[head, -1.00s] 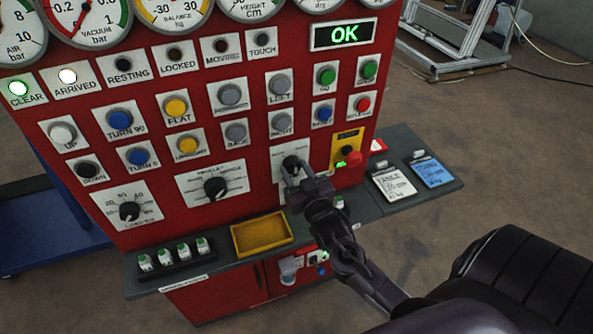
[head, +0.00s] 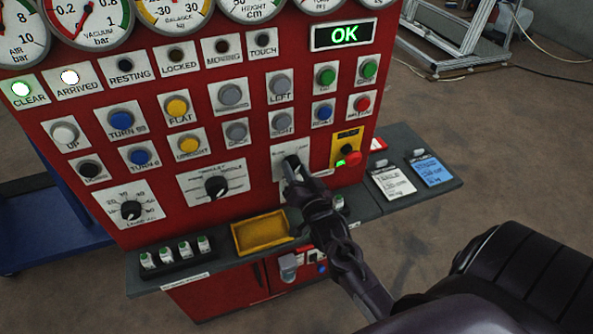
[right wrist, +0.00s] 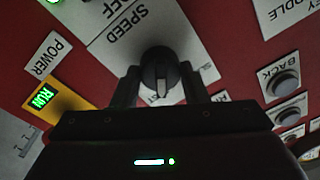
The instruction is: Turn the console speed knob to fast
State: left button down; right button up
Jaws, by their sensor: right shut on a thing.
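The black speed knob (head: 291,162) sits on a white plate low on the right side of the red console (head: 235,178). My right gripper (head: 294,174) reaches it from the lower right and is shut on it. In the right wrist view the round knob (right wrist: 160,68) shows between the two fingers of my right gripper (right wrist: 162,88), under the word SPEED. Its white pointer mark faces the gripper body. The fingers and gripper body hide part of the plate, so the fast marking cannot be read clearly. My left gripper is not in view.
Left of the speed knob are two other dial knobs, one (head: 216,187) nearby. A yellow panel with a red button (head: 353,158) stands close on the right. Below are a shelf with a yellow tray (head: 262,248) and two cards (head: 430,170).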

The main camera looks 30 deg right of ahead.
dwell(0.4)
jog(key=o, duration=1)
jog(key=b+v, duration=0.2)
jog(key=v, duration=0.5)
jog(key=shift+s+a, duration=0.15)
jog(key=shift+s, duration=0.25)
